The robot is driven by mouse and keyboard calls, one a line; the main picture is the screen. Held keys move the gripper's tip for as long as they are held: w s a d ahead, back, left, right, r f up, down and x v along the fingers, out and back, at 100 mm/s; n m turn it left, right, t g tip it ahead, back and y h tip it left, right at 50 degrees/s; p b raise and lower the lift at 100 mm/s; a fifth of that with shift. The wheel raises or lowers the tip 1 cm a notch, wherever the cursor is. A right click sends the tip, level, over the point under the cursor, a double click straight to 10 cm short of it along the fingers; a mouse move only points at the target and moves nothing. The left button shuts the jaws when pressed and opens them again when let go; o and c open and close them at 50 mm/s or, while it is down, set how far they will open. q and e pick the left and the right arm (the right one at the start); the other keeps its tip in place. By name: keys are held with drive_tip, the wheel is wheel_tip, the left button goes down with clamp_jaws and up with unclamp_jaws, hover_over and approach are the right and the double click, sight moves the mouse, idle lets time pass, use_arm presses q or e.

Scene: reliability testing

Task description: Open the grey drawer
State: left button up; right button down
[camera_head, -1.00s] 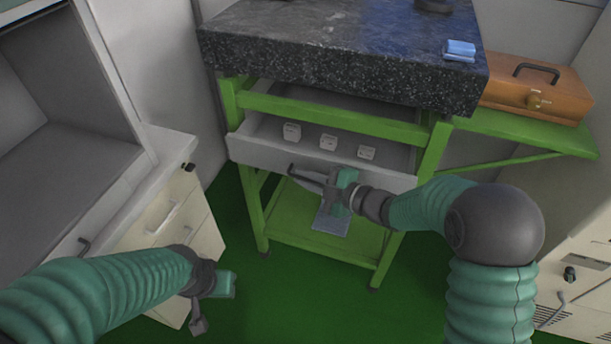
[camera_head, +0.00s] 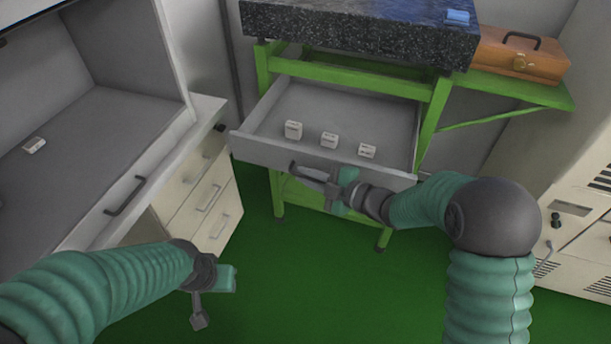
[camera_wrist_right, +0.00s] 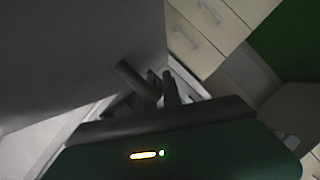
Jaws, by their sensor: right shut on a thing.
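The grey drawer (camera_head: 262,149) is pulled out from the green-framed table under a dark speckled stone slab (camera_head: 360,30). Several small white blocks stand inside it, among them a white block (camera_head: 293,129) at the left. My right gripper (camera_head: 312,178) is at the drawer's front and is shut on its dark handle (camera_head: 296,168). In the right wrist view the dark handle (camera_wrist_right: 138,80) shows by the fingers, in poor light. My left gripper (camera_head: 212,300) hangs at the lower left, away from the drawer; its finger gap is not clear.
A cream cabinet (camera_head: 205,195) with drawers stands at the left below a grey work surface (camera_head: 90,140). A brown case (camera_head: 520,58) sits on the green side shelf (camera_head: 520,92). A pale cabinet (camera_head: 580,200) stands at the right. Green floor (camera_head: 300,285) is free in front.

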drive_tip(key=shift+d+f, duration=0.1)
drive_tip(key=shift+f, duration=0.05)
drive_tip(key=c, duration=1.8)
unclamp_jaws()
drive_tip(key=shift+w, duration=0.1)
drive_tip(key=shift+d, duration=0.1)
drive_tip(key=p+v, duration=0.3)
drive_tip(key=v, duration=1.3)
drive_tip(key=shift+s+d, duration=0.3)
